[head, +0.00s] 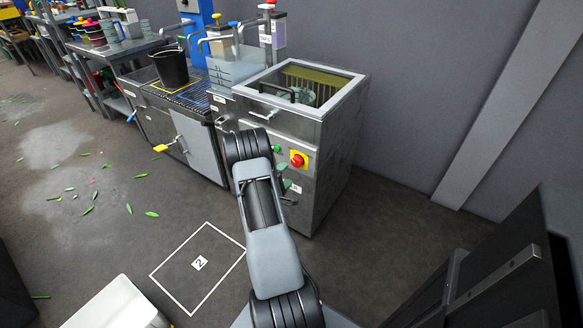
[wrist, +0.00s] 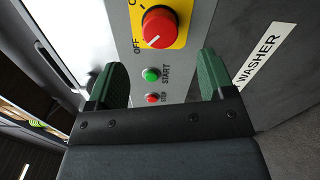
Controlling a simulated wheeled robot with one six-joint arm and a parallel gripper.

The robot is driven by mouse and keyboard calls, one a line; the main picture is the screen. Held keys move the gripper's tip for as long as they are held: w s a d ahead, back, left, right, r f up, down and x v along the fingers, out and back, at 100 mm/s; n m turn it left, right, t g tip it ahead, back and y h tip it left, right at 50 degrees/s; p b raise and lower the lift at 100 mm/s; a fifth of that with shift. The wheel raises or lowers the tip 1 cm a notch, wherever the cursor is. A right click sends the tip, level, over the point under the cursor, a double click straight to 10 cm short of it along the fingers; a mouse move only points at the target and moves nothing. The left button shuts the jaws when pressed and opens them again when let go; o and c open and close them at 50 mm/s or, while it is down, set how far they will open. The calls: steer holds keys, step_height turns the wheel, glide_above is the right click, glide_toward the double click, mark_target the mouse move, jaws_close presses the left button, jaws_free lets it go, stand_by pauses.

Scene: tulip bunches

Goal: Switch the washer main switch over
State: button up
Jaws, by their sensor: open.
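The washer main switch is a red rotary knob (wrist: 159,27) on a yellow plate (wrist: 178,40) in the wrist view, with the word OFF beside it. The white mark on the knob points toward the lower left, near OFF. The knob also shows in the head view (head: 297,160) on the front of the grey washer (head: 335,135). My gripper (wrist: 158,78) is open and empty, its two green fingers pointing at the panel, below the knob in the wrist view. In the head view, the gripper is partly hidden by my arm, left of the knob. No contact with the knob shows.
Below the knob are a green START button (wrist: 152,75) and a red STOP button (wrist: 153,98). A sink bench with a black bucket (head: 171,66) stands left. A white bin (head: 118,305) and floor marking (head: 200,264) lie in front.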

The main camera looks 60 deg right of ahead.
steer(key=a, duration=0.6)
steer(key=shift+a+p, duration=0.35)
stand_by(0.3)
